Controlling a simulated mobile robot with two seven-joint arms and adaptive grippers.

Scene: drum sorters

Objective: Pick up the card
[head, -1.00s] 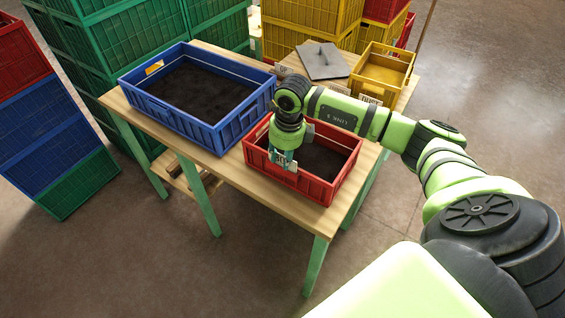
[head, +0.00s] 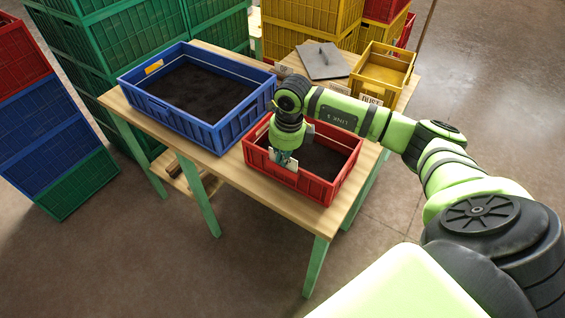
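My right gripper (head: 282,157) points down at the left end of the red crate (head: 318,192), near its front rim. It is small and partly hidden by my wrist, so I cannot tell if its fingers are open or shut. A small pale card (head: 290,166) shows right beside the fingertips at the crate's rim. I cannot tell whether the fingers touch it, and any writing on it is too small to read. My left gripper is not in view.
The red crate and a blue crate (head: 222,136) hold dark material on a wooden table (head: 270,199). A yellow crate (head: 370,98) with a "DUST" label and a grey lid-like plate (head: 322,61) are at the back. Stacked crates stand behind.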

